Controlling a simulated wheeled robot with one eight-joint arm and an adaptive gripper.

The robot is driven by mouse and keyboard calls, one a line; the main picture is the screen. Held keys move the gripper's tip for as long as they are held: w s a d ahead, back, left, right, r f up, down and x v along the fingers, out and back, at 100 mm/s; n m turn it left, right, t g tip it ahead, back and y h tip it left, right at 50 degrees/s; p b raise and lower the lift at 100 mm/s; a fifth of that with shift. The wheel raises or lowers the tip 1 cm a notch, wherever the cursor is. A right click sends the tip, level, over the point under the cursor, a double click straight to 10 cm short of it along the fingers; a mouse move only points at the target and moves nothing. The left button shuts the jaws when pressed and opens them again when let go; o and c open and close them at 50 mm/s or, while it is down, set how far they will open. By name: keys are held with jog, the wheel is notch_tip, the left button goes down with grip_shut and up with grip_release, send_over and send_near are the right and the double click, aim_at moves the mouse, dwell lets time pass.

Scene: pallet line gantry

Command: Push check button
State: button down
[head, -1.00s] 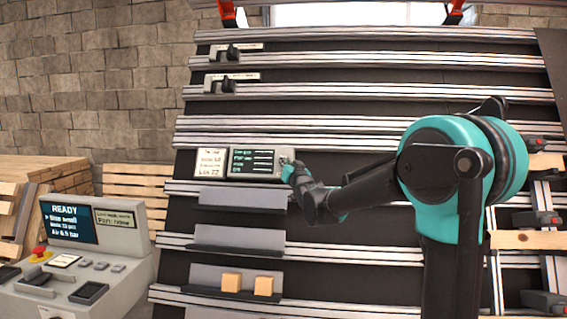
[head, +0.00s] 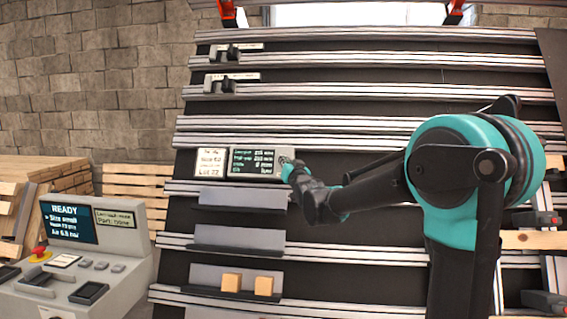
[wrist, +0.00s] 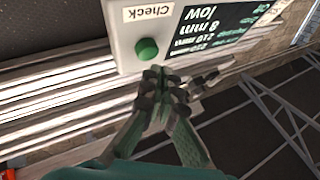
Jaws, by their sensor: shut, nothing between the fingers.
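The check button is a round green button (wrist: 147,49) below a "Check" label on a pale panel (wrist: 125,38) in the wrist view. A dark screen with light text (wrist: 215,30) sits beside it. In the head view this display box (head: 257,178) is mounted on the gantry, and its button is hard to make out beside my gripper (head: 287,165). In the wrist view my gripper (wrist: 158,78) is shut and empty, with its fingertips just below the button. A small gap seems to show between them; contact cannot be told.
A white note card (head: 211,163) is left of the display. Grey ledges (head: 240,199) sit below, the lowest with two wooden blocks (head: 232,282). A console (head: 110,270) reading READY, with a red stop button (head: 39,251), stands at lower left.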

jog(key=shift+s+a+r, duration=0.1)
jog(key=shift+s+r, duration=0.3)
jog(key=shift+s, duration=0.35)
jog(key=shift+s+d+r, duration=0.1)
jog(key=shift+s+r, duration=0.3)
jog(key=shift+s, duration=0.3)
jog(key=shift+s+a+r, duration=0.1)
jog(key=shift+s+r, duration=0.3)
jog(key=shift+s, duration=0.35)
